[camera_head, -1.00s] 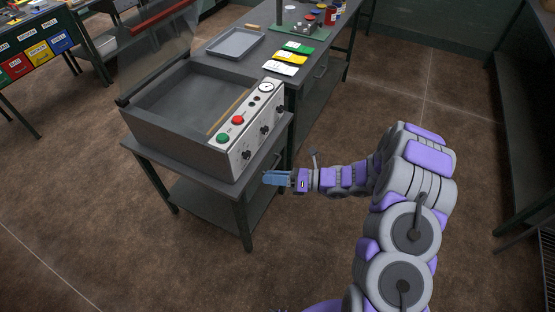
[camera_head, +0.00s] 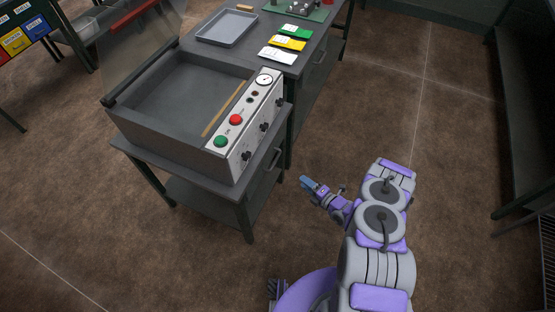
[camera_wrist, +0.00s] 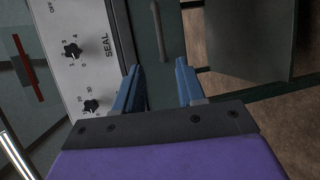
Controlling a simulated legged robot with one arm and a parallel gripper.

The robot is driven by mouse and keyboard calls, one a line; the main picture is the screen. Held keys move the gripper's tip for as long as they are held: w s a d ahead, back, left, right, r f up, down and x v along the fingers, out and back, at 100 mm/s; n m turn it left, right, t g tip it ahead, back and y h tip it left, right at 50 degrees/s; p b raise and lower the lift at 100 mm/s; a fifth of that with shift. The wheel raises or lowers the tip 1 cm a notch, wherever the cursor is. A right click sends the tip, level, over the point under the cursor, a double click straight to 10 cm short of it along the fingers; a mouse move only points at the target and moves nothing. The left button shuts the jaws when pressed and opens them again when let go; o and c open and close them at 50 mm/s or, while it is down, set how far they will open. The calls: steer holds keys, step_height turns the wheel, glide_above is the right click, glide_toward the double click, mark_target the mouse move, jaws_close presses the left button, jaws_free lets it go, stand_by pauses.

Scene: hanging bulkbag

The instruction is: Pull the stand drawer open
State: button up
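The dark stand (camera_head: 185,188) carries a grey sealing machine (camera_head: 188,100) with a white control panel. A bar handle (camera_head: 275,158) is on the stand's right-facing side, and the drawer front there looks flush with the stand. My gripper (camera_head: 307,183) is in the air to the right of the handle, apart from it. In the wrist view, the two blue fingers of my gripper (camera_wrist: 157,70) are spread with nothing between them. The handle (camera_wrist: 160,32) shows upright just beyond the fingertips, on a dark green panel.
A workbench (camera_head: 316,62) stands behind the stand, with a grey tray (camera_head: 228,28) and coloured cards (camera_head: 288,43) on top. The brown floor (camera_head: 440,110) right of the stand is open. A dark bench (camera_head: 530,110) stands at the far right.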

steer(key=b+x, duration=0.3)
steer(key=x, duration=1.4)
steer(key=shift+f, duration=0.15)
steer(key=shift+a, duration=0.1)
jaws_close()
